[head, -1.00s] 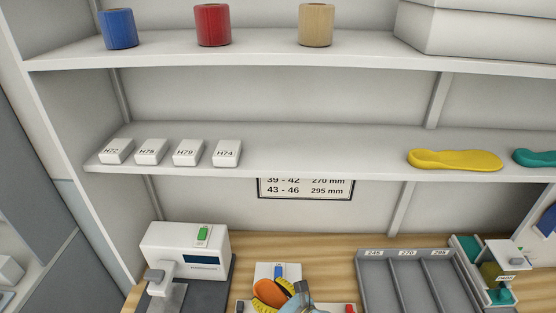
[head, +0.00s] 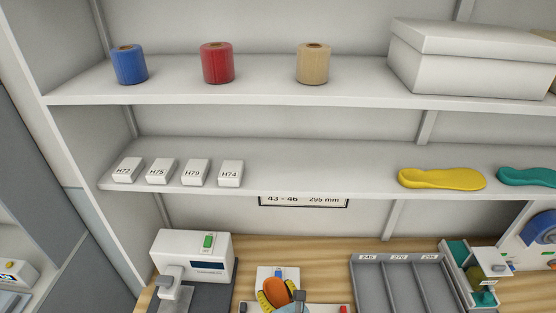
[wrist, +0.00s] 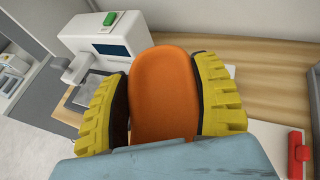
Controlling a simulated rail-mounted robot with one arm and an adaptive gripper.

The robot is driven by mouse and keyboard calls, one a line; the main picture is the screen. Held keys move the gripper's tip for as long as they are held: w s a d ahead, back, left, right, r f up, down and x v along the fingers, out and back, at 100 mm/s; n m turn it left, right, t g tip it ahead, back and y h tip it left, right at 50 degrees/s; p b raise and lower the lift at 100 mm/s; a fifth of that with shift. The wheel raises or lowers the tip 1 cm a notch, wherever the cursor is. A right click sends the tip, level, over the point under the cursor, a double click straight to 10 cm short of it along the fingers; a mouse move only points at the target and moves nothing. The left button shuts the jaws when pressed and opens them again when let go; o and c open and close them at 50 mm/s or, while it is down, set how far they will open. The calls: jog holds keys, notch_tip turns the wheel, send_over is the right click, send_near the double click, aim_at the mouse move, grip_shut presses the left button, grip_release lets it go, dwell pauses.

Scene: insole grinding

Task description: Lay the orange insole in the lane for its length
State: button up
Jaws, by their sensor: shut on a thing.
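The orange insole (wrist: 165,92) is held upright between the two yellow ribbed fingers of my gripper (wrist: 165,98) in the wrist view. The insole also shows small at the bottom of the head view (head: 276,291), where my gripper (head: 278,294) hides part of it. My gripper is shut on it, above the front of the wooden bench. The grey lane tray (head: 354,274) stands to the right on the bench, with lanes labelled 245, 270 and a third that reads like 295. The visible lane floors look empty. The tray's near end is out of frame.
A white machine with a green switch (head: 193,257) stands left of my gripper. A grinder with a blue wheel (head: 540,229) is at the right. The shelf holds a yellow insole (head: 441,179), a teal insole (head: 530,177) and several labelled blocks.

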jog(key=shift+s+a+f+m+h, duration=0.2)
jog(key=shift+a+f+m+h, duration=0.1)
jog(key=shift+a+f+h, duration=0.15)
jog(key=s+m+h, duration=0.1)
jog(key=s+f+m+h, duration=0.1)
jog(key=s+f+m+t+h, duration=0.1)
jog(key=h, duration=0.1)
jog(key=shift+s+d, duration=0.4)
jog(key=shift+s+d+f+m+h, duration=0.2)
jog(key=shift+s+d+m+h, duration=0.15)
jog(key=shift+s+m, duration=0.25)
